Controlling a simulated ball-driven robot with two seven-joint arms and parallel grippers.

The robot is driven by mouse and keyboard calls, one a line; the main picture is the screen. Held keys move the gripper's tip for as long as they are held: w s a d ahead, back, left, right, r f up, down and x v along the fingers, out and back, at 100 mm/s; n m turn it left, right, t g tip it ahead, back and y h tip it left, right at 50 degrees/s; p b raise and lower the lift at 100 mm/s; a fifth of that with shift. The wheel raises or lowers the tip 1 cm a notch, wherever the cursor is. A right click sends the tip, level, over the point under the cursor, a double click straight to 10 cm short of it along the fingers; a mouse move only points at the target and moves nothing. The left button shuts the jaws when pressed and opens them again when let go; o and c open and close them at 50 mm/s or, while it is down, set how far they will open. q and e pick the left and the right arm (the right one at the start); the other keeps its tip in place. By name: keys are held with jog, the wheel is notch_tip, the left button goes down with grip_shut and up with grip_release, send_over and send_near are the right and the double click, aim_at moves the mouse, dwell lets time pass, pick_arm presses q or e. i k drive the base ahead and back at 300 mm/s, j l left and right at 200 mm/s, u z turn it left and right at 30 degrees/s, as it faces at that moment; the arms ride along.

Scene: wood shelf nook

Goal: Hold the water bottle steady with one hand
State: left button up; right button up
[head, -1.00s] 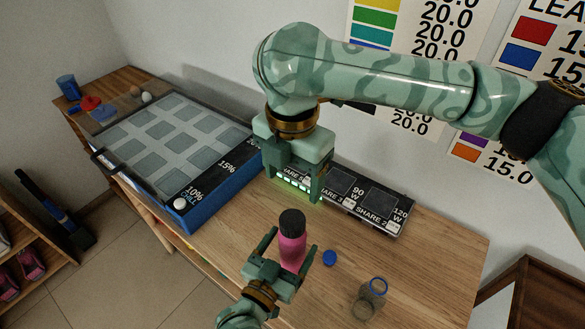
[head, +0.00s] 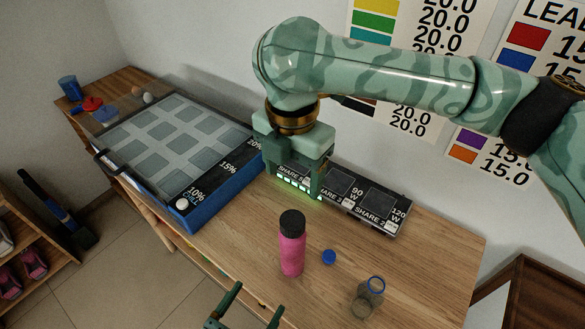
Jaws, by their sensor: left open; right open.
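The water bottle (head: 291,252) is pink with a black cap and stands upright on the wooden table (head: 420,270). My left gripper (head: 256,291) is open and empty at the bottom edge of the head view, below the bottle and apart from it. Only its fingers show clearly. My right gripper (head: 294,188) is open and points down over the black panel at the back of the table, behind the bottle. Its fingers partly hide the panel's left end.
A black panel (head: 362,184) with share labels lies along the wall. A blue cap (head: 329,257) and a clear jar with a blue rim (head: 368,298) are right of the bottle. A blue gridded tray (head: 228,176) is at left. Table at right is clear.

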aim_at(368, 296)
jog(key=k+j, duration=0.7)
jog(key=k, duration=0.2)
